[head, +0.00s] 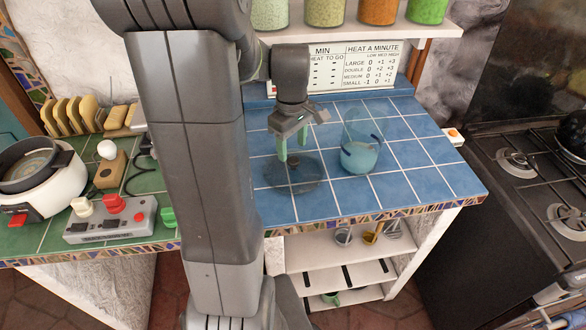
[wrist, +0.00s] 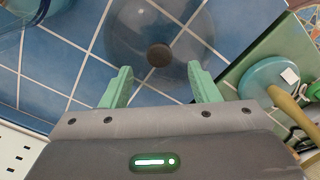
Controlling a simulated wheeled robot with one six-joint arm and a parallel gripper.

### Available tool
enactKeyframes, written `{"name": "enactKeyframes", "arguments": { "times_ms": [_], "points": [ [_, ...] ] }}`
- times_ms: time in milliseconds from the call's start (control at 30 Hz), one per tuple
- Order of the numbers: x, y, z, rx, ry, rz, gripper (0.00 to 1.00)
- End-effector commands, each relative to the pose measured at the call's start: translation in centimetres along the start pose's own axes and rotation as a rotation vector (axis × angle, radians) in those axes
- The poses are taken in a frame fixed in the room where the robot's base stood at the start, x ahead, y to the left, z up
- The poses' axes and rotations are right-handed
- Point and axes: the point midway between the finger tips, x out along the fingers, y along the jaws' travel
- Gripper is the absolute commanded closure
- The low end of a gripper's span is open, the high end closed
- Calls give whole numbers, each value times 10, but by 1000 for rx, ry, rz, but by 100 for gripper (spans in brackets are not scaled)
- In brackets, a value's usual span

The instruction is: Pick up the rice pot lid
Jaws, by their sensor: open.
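The rice pot lid (head: 308,170) is a round, see-through grey disc with a dark knob. It lies on the blue tiled counter. In the wrist view the lid (wrist: 190,25) is at the top middle, and its knob lies ahead of and between my fingertips. My gripper (head: 291,150) points down just above the lid, with its green fingers apart near the knob. In the wrist view my gripper (wrist: 162,78) is open with nothing between the fingers. Whether the fingertips touch the lid cannot be told.
A clear pitcher with blue contents (head: 360,158) stands close to the right of the lid. The white rice pot (head: 45,185) is at the far left on green tiles, near a grey switch box (head: 110,225). Jars line the shelf above. A stove (head: 540,180) stands at right.

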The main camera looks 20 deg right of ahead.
Motion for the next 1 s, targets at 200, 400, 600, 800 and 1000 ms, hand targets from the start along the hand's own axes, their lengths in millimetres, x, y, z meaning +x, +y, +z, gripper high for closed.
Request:
{"name": "enactKeyframes", "arguments": {
  "times_ms": [200,400,600,800,1000],
  "points": [
    [19,0,2,1,-2,-3,45],
    [48,1,4,0,-1,-2,45],
    [56,1,3,1,0,0,45],
    [56,1,3,1,1,1,56],
    [55,1,3,1,1,1,96]
  ]
}}
